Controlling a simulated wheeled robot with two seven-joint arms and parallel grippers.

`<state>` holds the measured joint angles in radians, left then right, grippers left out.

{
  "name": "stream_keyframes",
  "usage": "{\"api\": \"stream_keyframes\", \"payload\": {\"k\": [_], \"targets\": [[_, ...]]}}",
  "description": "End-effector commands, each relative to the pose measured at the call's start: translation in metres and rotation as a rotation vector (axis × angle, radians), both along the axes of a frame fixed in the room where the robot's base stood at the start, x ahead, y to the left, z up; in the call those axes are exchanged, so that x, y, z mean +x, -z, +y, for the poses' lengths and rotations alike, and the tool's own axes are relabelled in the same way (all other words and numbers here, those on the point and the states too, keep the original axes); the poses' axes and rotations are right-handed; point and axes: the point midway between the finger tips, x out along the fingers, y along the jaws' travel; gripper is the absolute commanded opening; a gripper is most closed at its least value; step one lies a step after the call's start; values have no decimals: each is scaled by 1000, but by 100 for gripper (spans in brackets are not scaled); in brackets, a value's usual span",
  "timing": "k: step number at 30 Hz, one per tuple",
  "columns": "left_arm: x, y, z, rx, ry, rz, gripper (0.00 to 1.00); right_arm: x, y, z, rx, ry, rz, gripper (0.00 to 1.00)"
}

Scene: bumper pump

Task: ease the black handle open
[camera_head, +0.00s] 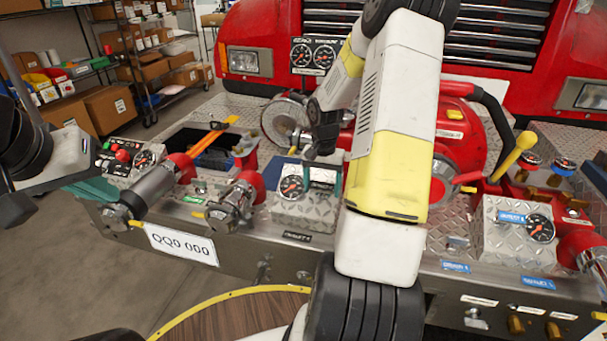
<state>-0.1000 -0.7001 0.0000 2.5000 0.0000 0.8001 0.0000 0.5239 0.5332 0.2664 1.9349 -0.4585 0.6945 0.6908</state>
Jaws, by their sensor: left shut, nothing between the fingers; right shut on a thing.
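My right gripper (322,178) is at the top of the middle gauge box (290,212) on the bumper, at the end of my white and yellow arm. It is shut on the black handle, which is mostly hidden by the fingers and wrist, so how far it stands open cannot be told. My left gripper (98,190), with teal fingers, is shut and empty at the far left, in front of the bumper's left end and apart from the black handle.
A silver valve pipe (150,190) and a shorter capped outlet (232,203) stand left of the box. A red pump (462,150) with a curved black bar (492,108) and a yellow-knobbed lever (517,150) are right of my arm. Shelves (130,50) stand behind left.

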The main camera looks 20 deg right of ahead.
Motion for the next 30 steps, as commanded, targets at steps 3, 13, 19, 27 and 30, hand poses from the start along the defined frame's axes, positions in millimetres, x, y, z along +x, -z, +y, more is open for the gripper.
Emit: {"api": "stream_keyframes", "payload": {"k": [3, 13, 19, 27, 30], "targets": [[0, 0, 0, 0, 0, 0, 0, 0, -3, 1, -1, -1, -2, 0], [0, 0, 0, 0, 0, 0, 0, -10, -23, 8, 0, 0, -2, 0], [0, 0, 0, 0, 0, 0, 0, -10, -22, 7, 0, 0, -2, 84], [0, 0, 0, 0, 0, 0, 0, -10, -22, 8, -1, 0, -1, 95], [0, 0, 0, 0, 0, 0, 0, -10, -23, 8, -1, 0, -1, 95]]}}
